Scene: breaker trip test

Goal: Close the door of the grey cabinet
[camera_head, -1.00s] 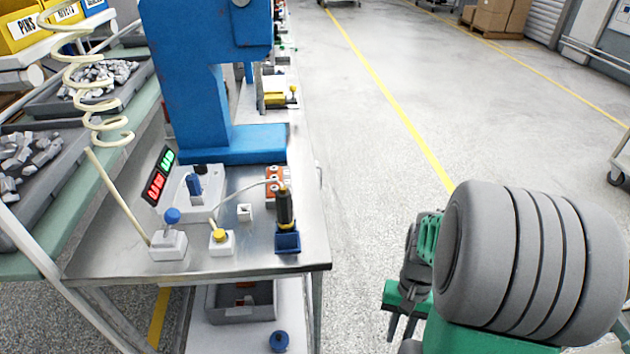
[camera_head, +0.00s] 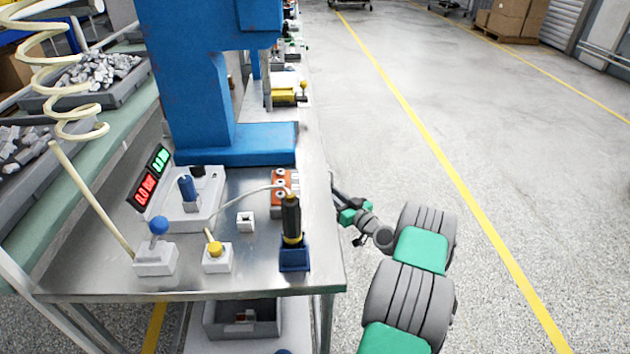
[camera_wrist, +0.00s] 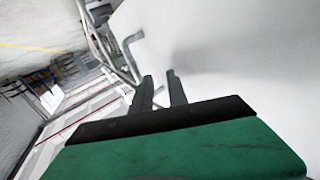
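In the wrist view a large smooth pale grey surface (camera_wrist: 250,50) fills the right side; it may be the grey cabinet or its door, but I cannot tell which. A bent grey bar like a handle (camera_wrist: 132,42) shows near its left edge. My gripper (camera_wrist: 160,80) points toward this surface, with two dark fingers a little apart and nothing seen between them. Whether they touch the surface is unclear. In the head view my gripper (camera_head: 335,185) is beside the bench's right edge, small and partly hidden. No cabinet door can be made out in the head view.
A metal bench (camera_head: 110,285) carries a blue press (camera_head: 200,90), a blue-knobbed switch box (camera_head: 157,258), a yellow-button box (camera_head: 217,258) and a screwdriver (camera_head: 291,220) in a blue holder. A grey bin (camera_head: 240,330) is below.

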